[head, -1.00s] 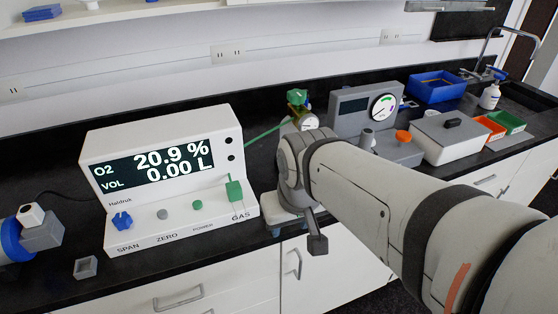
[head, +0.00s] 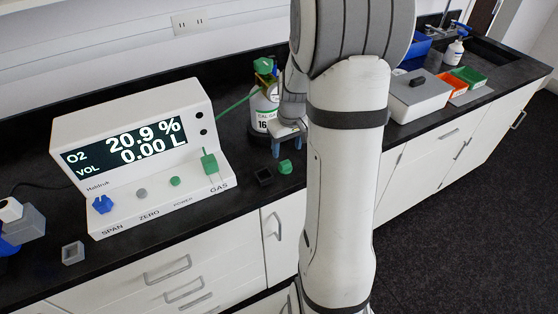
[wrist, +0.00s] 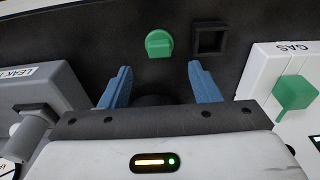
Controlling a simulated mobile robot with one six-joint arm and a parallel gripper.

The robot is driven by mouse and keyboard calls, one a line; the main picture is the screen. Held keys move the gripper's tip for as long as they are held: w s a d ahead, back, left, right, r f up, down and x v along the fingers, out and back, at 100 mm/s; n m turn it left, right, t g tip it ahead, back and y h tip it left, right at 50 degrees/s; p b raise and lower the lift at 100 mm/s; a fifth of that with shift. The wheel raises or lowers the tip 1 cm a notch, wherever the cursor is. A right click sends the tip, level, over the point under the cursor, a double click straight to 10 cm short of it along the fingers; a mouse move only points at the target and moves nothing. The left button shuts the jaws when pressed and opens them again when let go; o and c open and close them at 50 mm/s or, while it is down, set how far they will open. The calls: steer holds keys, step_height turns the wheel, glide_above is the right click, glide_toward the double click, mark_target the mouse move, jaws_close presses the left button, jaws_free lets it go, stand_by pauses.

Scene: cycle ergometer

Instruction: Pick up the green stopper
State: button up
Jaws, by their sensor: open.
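The green stopper (head: 285,167) lies on the black counter near its front edge, right of the analyzer. In the wrist view the stopper (wrist: 159,43) is just beyond the fingertips, roughly centred between them. My gripper (wrist: 159,68) is open, its blue fingers spread and nothing between them. In the head view my gripper (head: 289,146) is behind the stopper, partly hidden by my arm.
A small dark square socket (head: 264,177) sits beside the stopper. The white analyzer (head: 140,150) has a green GAS knob (head: 210,162). A gas cylinder (head: 263,108) stands behind my gripper. A grey leak tester (wrist: 45,90) shows left in the wrist view.

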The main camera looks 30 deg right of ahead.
mark_target(286, 163)
steer(key=shift+w+f+p, duration=0.25)
steer(key=shift+f+p, duration=0.25)
steer(key=shift+f, duration=1.4)
steer(key=shift+w+f+p, duration=0.2)
steer(key=shift+f+p, duration=0.25)
steer(key=shift+f, duration=1.4)
steer(key=shift+c, duration=0.6)
steer(key=c, duration=0.9)
